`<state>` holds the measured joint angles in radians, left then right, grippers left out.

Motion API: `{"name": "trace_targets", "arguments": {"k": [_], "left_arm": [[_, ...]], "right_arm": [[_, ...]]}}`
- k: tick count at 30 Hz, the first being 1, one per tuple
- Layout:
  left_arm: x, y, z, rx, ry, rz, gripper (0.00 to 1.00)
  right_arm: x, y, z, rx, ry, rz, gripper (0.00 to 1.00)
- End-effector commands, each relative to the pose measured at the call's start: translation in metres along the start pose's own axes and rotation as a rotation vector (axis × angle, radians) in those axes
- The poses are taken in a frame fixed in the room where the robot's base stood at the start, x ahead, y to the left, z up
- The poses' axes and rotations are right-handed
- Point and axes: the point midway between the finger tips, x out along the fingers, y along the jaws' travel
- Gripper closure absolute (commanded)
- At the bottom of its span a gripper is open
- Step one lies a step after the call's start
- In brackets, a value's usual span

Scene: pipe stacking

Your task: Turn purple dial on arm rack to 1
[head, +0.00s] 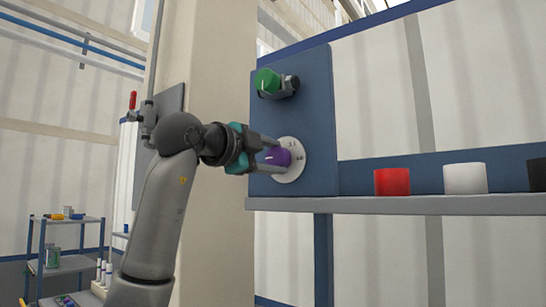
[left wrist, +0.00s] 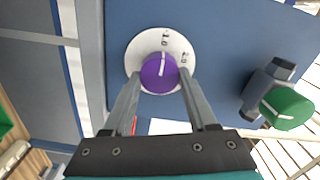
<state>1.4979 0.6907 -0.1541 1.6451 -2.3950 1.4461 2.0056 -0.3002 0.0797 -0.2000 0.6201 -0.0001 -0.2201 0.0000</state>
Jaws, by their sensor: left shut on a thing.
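The purple dial (head: 276,157) sits on a round white plate (head: 294,160) on the blue panel of the rack (head: 318,130). My left gripper (head: 268,155) reaches it from the left and is shut on it. In the left wrist view the fingers of my left gripper (left wrist: 158,88) lie on both sides of the purple dial (left wrist: 158,73). The dial's white line points up in that view, toward one of two dark marks on the plate (left wrist: 175,42); the marks are too small to read surely. My right gripper is not in view.
A green knob (head: 267,81) on a dark fitting sticks out above the dial. A red cylinder (head: 392,182), a white cylinder (head: 464,179) and a dark one (head: 538,175) stand on the shelf at right. A blue shelf cart (head: 66,262) stands at the far left.

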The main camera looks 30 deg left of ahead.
Motion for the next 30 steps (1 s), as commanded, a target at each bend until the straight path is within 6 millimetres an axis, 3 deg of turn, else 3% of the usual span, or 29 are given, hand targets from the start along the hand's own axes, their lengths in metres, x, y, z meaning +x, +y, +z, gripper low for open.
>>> {"name": "trace_targets", "arguments": {"k": [1,8,19,23,30], "left_arm": [[0.0,0.0,0.0,-0.005,0.0,0.0,0.39],[0.0,0.0,0.0,-0.002,0.0,0.0,0.13],[-0.008,0.0,0.0,0.0,0.0,-0.002,0.12],[-0.028,0.0,0.001,0.002,0.0,-0.006,0.12],[-0.087,0.001,0.001,0.001,-0.001,-0.006,0.12]], "right_arm": [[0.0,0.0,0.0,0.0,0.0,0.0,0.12],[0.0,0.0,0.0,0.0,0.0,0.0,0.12],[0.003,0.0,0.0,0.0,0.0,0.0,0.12],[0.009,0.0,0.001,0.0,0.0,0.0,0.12],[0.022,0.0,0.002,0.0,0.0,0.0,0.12]]}}
